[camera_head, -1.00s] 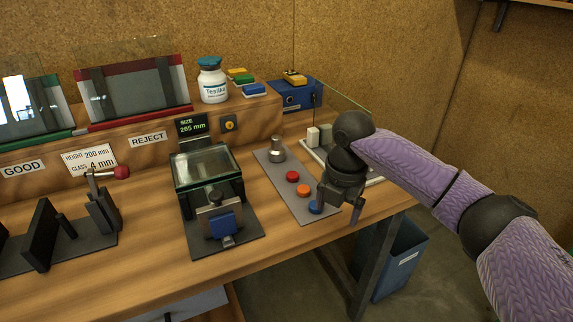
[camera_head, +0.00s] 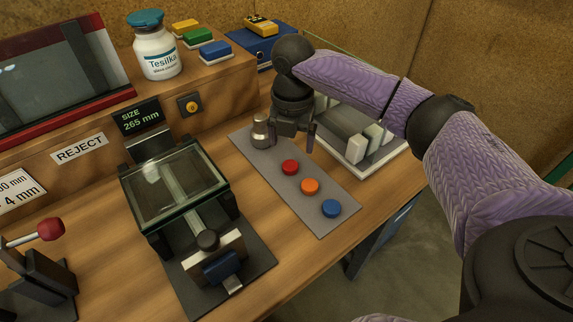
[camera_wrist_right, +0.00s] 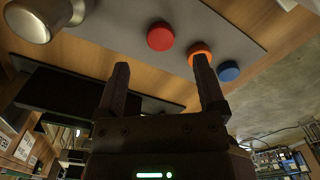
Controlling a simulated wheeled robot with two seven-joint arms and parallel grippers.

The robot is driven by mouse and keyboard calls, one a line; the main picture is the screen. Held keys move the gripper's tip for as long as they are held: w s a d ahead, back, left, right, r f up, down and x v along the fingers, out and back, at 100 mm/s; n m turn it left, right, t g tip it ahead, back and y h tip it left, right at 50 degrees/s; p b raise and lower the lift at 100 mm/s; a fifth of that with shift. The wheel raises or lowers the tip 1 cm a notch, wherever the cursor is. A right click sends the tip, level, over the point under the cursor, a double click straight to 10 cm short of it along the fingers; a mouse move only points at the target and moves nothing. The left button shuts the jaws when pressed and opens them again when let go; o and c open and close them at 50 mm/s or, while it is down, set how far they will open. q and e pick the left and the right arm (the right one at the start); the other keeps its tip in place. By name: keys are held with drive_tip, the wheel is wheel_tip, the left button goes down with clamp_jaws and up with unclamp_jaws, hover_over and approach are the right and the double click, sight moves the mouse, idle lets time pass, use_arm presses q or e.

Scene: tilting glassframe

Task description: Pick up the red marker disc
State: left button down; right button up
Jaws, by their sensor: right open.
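The red marker disc (camera_head: 290,167) lies on a grey mat (camera_head: 327,222), at the far end of a row with an orange disc (camera_head: 310,186) and a blue disc (camera_head: 331,208). My right gripper (camera_head: 292,137) is open and empty, above the back part of the mat, just behind the red disc and apart from it. In the right wrist view the red disc (camera_wrist_right: 161,36) shows beyond the gap between the open fingers (camera_wrist_right: 162,68); one fingertip overlaps the orange disc's edge. My left gripper is not in view.
A metal knob-shaped weight (camera_head: 262,131) stands on the mat close to the gripper's left finger. A white rack with grey plates (camera_head: 357,165) is to the right. A glass-topped fixture (camera_head: 175,185) stands left of the mat.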

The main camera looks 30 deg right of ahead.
sight(291, 164)
wheel_tip(291, 164, down, 6)
drive_tip(key=shift+f+b, duration=0.1)
drive_tip(key=shift+b, duration=1.15)
drive_tip(key=shift+r, duration=0.2)
clamp_jaws()
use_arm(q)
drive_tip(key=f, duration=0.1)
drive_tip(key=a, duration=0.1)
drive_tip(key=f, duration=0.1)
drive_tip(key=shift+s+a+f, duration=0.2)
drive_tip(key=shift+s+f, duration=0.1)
use_arm(e)
drive_tip(key=shift+r, duration=0.1)
